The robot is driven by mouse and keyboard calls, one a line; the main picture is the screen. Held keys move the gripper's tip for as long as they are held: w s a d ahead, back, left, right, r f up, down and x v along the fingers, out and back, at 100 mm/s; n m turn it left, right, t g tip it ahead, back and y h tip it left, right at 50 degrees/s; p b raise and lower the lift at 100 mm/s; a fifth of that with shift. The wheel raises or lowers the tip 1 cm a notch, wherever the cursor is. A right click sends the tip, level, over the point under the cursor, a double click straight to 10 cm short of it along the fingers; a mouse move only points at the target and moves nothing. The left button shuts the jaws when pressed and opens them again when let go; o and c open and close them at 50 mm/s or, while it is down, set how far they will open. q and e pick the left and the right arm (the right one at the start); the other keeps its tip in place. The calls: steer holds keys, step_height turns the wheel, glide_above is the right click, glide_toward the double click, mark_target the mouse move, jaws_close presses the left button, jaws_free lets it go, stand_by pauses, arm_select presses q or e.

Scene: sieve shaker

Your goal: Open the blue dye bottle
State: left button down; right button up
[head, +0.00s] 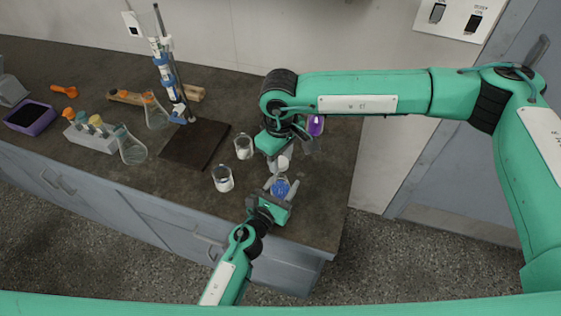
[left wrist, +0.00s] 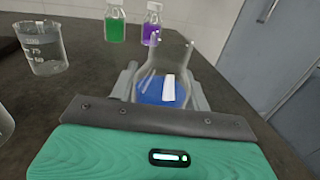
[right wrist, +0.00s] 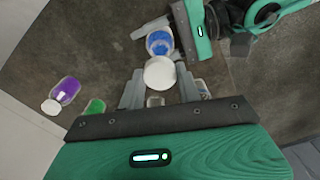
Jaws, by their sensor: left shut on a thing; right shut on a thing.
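The blue dye bottle (head: 281,187) stands near the front right of the bench, clear glass with blue liquid low inside. My left gripper (head: 279,190) is shut around its body; the left wrist view also shows the blue bottle (left wrist: 158,90) between the fingers, with no cap on its neck. My right gripper (head: 282,160) is shut on a white cap (head: 284,163). In the right wrist view the white cap (right wrist: 159,73) sits between the fingertips, apart from the bottle (right wrist: 159,43) and appearing above and beside it.
A purple bottle (left wrist: 152,24) and a green bottle (left wrist: 115,26) stand behind. Two beakers (head: 223,179) (head: 243,147) are left of the grippers. A stand on a dark base (head: 196,143), a flask (head: 131,148) and a vial rack (head: 90,139) lie farther left. The bench's right edge is close.

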arm_select(q)
steer(key=c, duration=0.6)
jaws_free()
